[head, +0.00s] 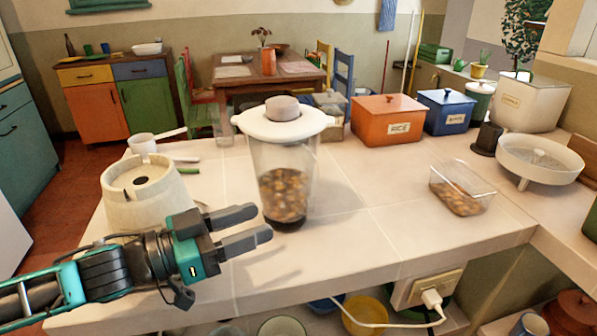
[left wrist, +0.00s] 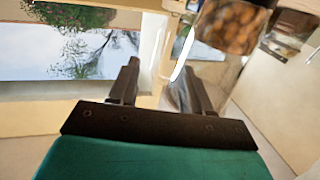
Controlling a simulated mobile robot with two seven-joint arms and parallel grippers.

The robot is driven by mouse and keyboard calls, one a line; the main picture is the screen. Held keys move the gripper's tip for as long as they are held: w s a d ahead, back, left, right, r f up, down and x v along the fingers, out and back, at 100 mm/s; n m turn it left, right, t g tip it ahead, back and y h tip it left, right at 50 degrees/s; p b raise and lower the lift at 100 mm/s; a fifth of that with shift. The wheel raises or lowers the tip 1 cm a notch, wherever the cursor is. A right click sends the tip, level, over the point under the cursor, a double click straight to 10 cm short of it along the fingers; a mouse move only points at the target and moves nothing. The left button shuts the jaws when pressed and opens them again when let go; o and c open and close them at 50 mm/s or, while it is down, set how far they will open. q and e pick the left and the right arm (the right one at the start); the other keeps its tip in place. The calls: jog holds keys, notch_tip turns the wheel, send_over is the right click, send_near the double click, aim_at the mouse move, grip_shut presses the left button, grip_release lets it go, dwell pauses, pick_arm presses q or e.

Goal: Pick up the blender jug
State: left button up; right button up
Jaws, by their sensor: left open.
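The blender jug (head: 284,172) stands upright on the counter. It is clear, with a white lid and a grey-brown cap, and holds brown chunks. My left gripper (head: 250,226) is open and empty, just left of the jug's lower part in the head view. I cannot tell whether a finger touches the jug. In the left wrist view, the jug's lower part with its brown contents (left wrist: 232,22) shows at the top, beyond the right finger of my left gripper (left wrist: 155,75). My right gripper is not in view.
A cream blender base (head: 150,192) stands left of the jug, behind my left arm. A clear container (head: 461,188) sits to the right, with bare counter (head: 370,215) between. An orange rice box (head: 388,121) and a blue box (head: 446,112) stand behind.

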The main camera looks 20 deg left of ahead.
aim_at(308, 201)
pick_arm(q)
jog(key=x, duration=1.3)
jog(key=shift+w+p, duration=0.2)
jog(key=shift+p, duration=0.25)
dwell(0.3)
grip_shut()
dwell(0.3)
dwell(0.9)
jog(key=shift+r, duration=0.2)
